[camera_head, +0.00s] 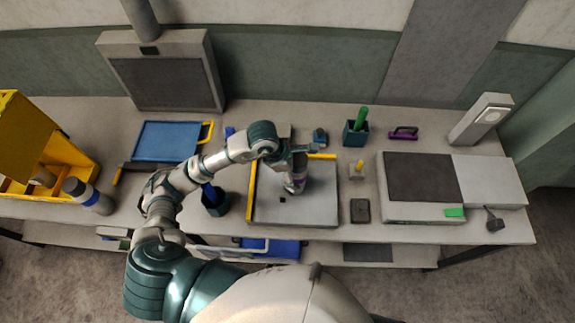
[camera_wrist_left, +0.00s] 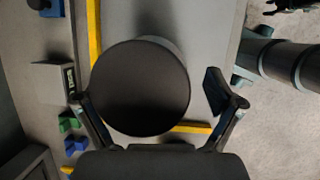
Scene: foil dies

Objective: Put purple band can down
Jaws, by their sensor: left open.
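The purple band can (camera_head: 295,184) is over the grey board with yellow edges (camera_head: 318,207), under my left gripper (camera_head: 297,165). In the left wrist view its round dark top (camera_wrist_left: 140,88) sits between the two fingers of my left gripper (camera_wrist_left: 146,92). The fingers are spread, with a visible gap on the right side; contact on the left is unclear. The can looks upright on the board, though its base is partly hard to make out. My right gripper is not in view.
A grey can with a dark top (camera_head: 88,195) is beside the yellow bin (camera_head: 45,150) at left. A dark cup (camera_head: 215,203) stands left of the board. A green-handled tool in a holder (camera_head: 356,132) and a scale-like box (camera_head: 420,180) are to the right.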

